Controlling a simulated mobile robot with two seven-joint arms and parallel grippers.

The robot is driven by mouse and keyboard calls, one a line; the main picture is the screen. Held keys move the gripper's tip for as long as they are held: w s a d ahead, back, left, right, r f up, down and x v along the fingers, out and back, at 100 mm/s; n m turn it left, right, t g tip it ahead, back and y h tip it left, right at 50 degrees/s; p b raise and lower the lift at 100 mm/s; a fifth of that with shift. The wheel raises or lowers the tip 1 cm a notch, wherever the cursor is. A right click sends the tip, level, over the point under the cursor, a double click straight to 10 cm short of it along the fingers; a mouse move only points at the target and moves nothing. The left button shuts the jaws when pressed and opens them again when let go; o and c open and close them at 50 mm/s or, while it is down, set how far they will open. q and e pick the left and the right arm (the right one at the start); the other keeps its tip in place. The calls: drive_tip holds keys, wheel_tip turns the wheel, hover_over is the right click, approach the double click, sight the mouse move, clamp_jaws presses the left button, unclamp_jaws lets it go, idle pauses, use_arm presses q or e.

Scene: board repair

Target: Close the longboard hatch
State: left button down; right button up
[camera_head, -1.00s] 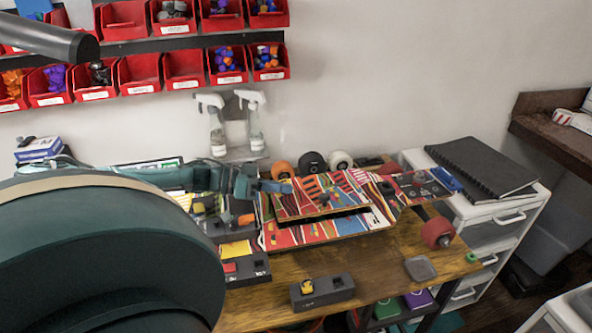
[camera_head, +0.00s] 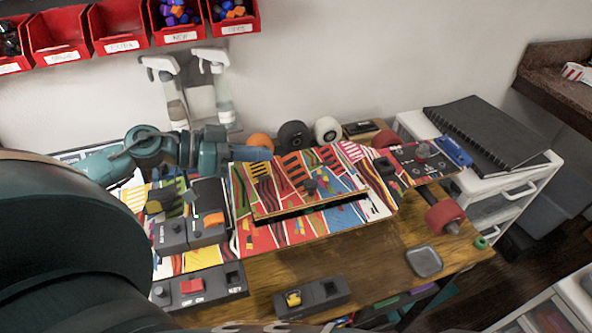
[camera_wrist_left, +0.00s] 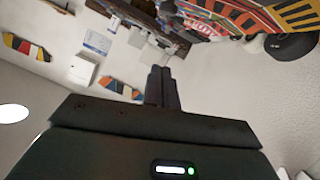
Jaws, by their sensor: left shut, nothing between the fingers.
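The longboard (camera_head: 250,240) lies across the workbench, with a bright multicoloured striped deck. The shut fingers also show in the left wrist view (camera_wrist_left: 163,88), with part of the longboard (camera_wrist_left: 240,15) at the upper right. My right gripper is not in view.
Dark switch boxes (camera_head: 195,287) stand left of the board, and another box (camera_head: 312,297) lies in front. Wheels (camera_head: 293,137) and spray bottles (camera_head: 220,90) are behind. A red wheel (camera_head: 445,216) is at the right. A white drawer unit (camera_head: 500,195) adjoins the bench.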

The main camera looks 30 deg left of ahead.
use_arm(q)
hover_over(299, 193)
wheel_tip(299, 193, down, 2)
drive_tip(key=f, duration=0.2)
drive_tip(key=shift+w+a+f+b, duration=0.1)
drive_tip(key=shift+w+f+b, duration=0.2)
drive_tip(key=shift+f+b, duration=0.1)
drive_tip(key=shift+s+f, duration=0.2)
drive_tip(key=shift+f, duration=0.6)
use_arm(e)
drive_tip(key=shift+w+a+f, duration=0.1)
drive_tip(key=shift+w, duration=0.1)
